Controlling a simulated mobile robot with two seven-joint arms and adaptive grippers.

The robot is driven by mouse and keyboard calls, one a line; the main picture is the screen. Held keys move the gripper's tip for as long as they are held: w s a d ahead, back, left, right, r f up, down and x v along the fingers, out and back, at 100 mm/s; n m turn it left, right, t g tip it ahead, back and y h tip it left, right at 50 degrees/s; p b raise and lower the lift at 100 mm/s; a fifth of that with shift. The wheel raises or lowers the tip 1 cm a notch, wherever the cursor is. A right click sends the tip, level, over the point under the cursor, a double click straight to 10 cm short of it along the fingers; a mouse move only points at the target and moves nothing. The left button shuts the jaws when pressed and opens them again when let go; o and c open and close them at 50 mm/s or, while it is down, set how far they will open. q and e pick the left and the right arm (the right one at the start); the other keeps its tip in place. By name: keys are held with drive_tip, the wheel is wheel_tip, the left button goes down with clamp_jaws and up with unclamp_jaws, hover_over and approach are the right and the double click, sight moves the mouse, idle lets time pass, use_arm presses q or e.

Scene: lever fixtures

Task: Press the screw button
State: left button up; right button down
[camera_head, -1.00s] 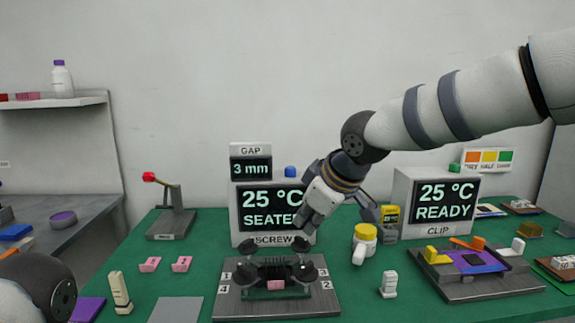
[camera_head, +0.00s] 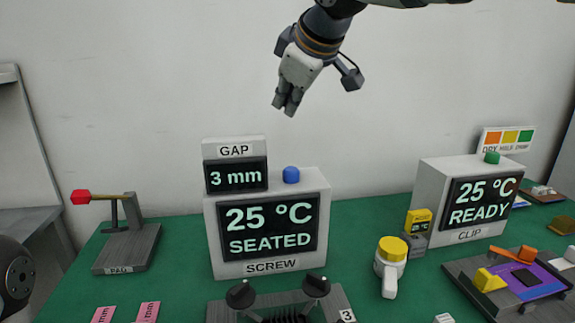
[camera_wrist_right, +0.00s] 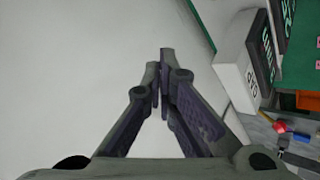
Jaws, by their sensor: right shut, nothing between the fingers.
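The screw unit (camera_head: 222,260) is a white box labelled SCREW in the head view, left of the middle. Its screen (camera_head: 268,228) reads 25 °C SEATED. The blue screw button (camera_head: 291,174) sits on its top, to the right of the GAP display (camera_head: 236,176), which reads 3 mm. My right gripper (camera_head: 285,107) is shut and empty, high above the blue button against the wall, fingers pointing down; in the right wrist view its fingertips (camera_wrist_right: 160,58) are together. A dark round part of my left arm shows at the left edge; its gripper is out of view.
A second white unit labelled CLIP (camera_head: 432,192) with a green button (camera_head: 492,157) stands at the right. A lever fixture (camera_head: 128,248) with a red tip is at the left. A screw fixture with black knobs (camera_head: 316,285) and a yellow-capped bottle (camera_head: 390,262) stand in front.

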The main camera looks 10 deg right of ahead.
sight(287, 170)
drive_tip(key=shift+f, duration=4.45)
drive_tip(key=shift+f, duration=0.45)
drive_tip(key=shift+f, duration=0.65)
drive_tip(key=shift+r, duration=1.05)
drive_tip(key=shift+r, duration=2.55)
